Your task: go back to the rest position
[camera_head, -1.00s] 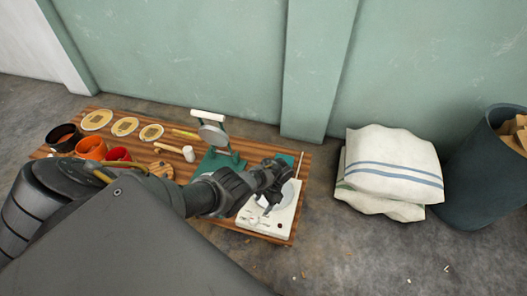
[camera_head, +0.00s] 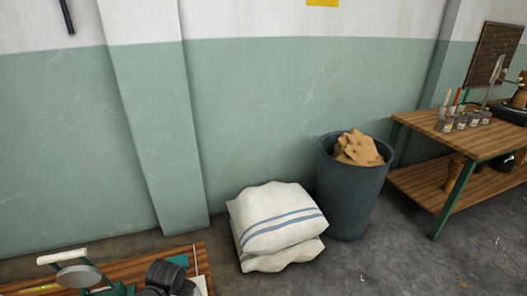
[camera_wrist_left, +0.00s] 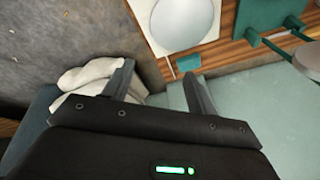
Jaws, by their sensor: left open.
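My left gripper (camera_wrist_left: 160,88) is open, with its two fingers spread and nothing between them in the left wrist view. In that view a white device with a round plate (camera_wrist_left: 183,22) lies beyond the fingertips on the low wooden table (camera_wrist_left: 228,56). A dark part of my left arm (camera_head: 168,277) shows at the bottom left of the head view, by the table. A green press with a white handle (camera_head: 62,256) stands there to its left. My right gripper is in neither view.
Stacked white sacks with blue stripes (camera_head: 275,220) lie on the floor right of the table. A dark bin (camera_head: 350,195) stands beside them, holding brown pieces (camera_head: 358,147). A workbench (camera_head: 470,140) with jars is at the right. Open floor lies in front.

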